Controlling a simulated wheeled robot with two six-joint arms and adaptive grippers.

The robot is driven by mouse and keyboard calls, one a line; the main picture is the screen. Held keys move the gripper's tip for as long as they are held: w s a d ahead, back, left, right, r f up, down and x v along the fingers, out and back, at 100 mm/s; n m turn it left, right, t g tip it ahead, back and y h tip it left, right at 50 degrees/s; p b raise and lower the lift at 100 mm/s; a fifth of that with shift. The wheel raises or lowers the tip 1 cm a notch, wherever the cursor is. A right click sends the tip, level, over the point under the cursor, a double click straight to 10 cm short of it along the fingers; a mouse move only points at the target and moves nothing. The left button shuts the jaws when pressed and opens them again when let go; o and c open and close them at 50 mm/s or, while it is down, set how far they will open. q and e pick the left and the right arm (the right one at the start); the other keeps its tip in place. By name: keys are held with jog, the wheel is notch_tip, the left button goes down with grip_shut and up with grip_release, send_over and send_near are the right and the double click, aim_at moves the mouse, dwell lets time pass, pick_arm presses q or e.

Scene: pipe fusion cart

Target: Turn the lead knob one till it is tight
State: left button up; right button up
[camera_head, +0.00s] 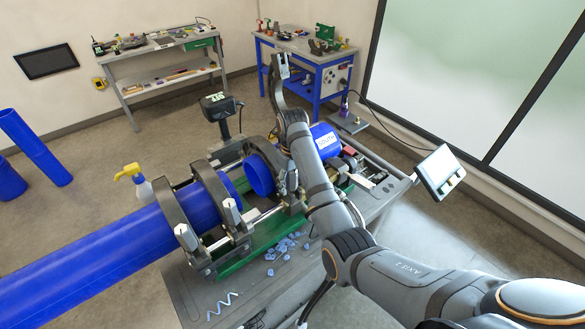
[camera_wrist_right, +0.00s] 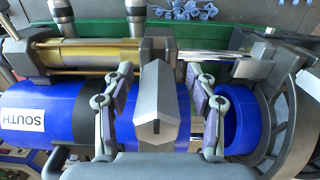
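A silver-grey block-shaped knob with a pointed end (camera_wrist_right: 158,107) stands in the middle of the right wrist view, over the clamp area of the blue pipe. My right gripper (camera_wrist_right: 159,82) is open around it. One purple-padded finger is on each side, with a visible gap to the knob on both sides. In the head view my right arm reaches over the right part of the pipe clamps, so this knob cannot be made out there. Two similar silver knobs show on the left clamps, one nearer (camera_head: 182,235) and one farther right (camera_head: 230,211). My left gripper is out of view.
A long blue pipe (camera_head: 90,262) lies through the left clamps. A short blue pipe labelled SOUTH (camera_wrist_right: 38,115) lies beside the gripper. Blue shavings (camera_head: 287,246) litter the cart front. A screen (camera_head: 437,172) stands at the right. A spray bottle (camera_head: 135,183) stands behind the long pipe.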

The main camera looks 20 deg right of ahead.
jog(key=shift+w+f, duration=0.15)
jog(key=shift+c, duration=1.1)
jog(key=shift+w, duration=0.15)
jog(key=shift+c, duration=1.2)
grip_shut()
jog(key=shift+m, duration=2)
jog(key=shift+o, duration=0.4)
grip_release()
jog(key=o, duration=0.7)
jog(key=shift+d, duration=0.1)
jog(key=o, duration=0.6)
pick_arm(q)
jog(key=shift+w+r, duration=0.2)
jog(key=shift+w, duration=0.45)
pick_arm(e)
jog(key=shift+o, duration=0.2)
